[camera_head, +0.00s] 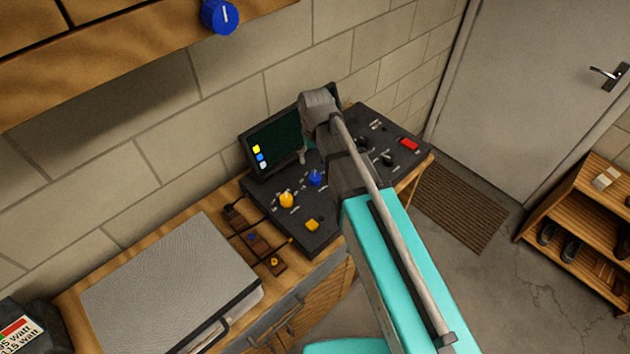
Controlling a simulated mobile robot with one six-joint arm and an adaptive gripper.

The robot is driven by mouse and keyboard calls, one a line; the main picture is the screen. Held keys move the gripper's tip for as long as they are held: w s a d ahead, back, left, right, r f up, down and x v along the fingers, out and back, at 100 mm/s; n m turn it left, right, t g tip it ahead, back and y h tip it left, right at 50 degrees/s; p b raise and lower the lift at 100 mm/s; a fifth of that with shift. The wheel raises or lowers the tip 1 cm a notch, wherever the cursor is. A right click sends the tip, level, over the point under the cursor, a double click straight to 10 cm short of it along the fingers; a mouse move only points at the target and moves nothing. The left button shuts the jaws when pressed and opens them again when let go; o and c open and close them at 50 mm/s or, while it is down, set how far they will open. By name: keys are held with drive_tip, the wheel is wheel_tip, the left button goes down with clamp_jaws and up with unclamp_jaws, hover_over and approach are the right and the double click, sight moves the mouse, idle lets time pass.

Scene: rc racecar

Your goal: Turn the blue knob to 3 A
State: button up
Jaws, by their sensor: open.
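The blue knob (316,178) stands on the dark control panel (318,236), to the right of a yellow knob (286,200). Its pointer and scale marks are too small to read here. My arm reaches in from the lower right, over the panel. My gripper (303,156) shows only as a small grey tip below the wrist, just above and left of the blue knob, apart from it in the picture. The jaws are open, with nothing seen between them. The wrist and arm hide the middle of the panel.
A dark screen (268,142) with coloured squares stands behind the panel. Cables and small brown blocks (252,240) lie left of the panel, beside a grey case (170,285). Black knobs and a red switch (409,144) sit at right.

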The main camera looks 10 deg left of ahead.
sight(315, 177)
drive_tip(key=shift+f+b, duration=4.5)
drive_tip(key=shift+f, duration=0.3)
drive_tip(key=c, duration=1.1)
drive_tip(key=shift+c, duration=0.2)
drive_tip(key=shift+n, duration=0.5)
drive_tip(key=n, duration=0.2)
drive_tip(key=shift+n, duration=2.5)
